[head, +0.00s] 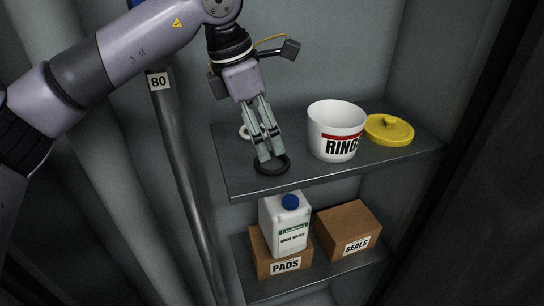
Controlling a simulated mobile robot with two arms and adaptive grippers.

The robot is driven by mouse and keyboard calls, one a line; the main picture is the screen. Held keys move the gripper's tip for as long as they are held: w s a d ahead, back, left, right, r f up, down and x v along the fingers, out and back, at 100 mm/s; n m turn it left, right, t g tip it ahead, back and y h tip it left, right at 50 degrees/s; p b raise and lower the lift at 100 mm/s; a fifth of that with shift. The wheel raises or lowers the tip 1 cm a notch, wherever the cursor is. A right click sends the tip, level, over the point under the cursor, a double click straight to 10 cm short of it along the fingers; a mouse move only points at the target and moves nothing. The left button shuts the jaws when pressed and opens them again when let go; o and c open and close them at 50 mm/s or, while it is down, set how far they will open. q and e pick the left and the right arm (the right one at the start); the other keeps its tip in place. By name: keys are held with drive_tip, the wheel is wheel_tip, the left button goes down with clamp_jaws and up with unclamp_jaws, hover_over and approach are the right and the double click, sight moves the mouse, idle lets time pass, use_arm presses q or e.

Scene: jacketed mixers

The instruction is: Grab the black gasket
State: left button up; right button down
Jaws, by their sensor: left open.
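The black gasket (272,169) is a flat ring lying on the upper grey shelf (310,176), near its front edge. My left gripper (270,155) points down at the gasket, with its fingertips over the ring's back part. The fingers are open a little. I cannot tell whether they touch the ring. A white ring (245,132) lies behind the fingers and is partly hidden by them. My right gripper is not in view.
A white tub labelled RINGS (330,117) stands right of the gripper, with a yellow lid (388,129) beside it. Below, the lower shelf (335,277) holds a PADS box (283,267), a SEALS box (347,227) and a white bottle (287,225). A grey post (183,180) stands left.

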sight(273, 165)
use_arm(q)
drive_tip(key=shift+p+x, duration=0.95)
drive_tip(key=shift+x, duration=0.05)
drive_tip(key=p+x, duration=0.1)
drive_tip(key=x, duration=0.2)
drive_tip(key=shift+w+f, duration=0.1)
drive_tip(key=shift+f, duration=0.2)
drive_tip(key=shift+d, duration=0.1)
drive_tip(key=c, duration=0.9)
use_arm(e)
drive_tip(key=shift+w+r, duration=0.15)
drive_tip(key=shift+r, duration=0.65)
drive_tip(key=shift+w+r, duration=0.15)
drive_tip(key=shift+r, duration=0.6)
use_arm(q)
drive_tip(key=shift+o, duration=0.2)
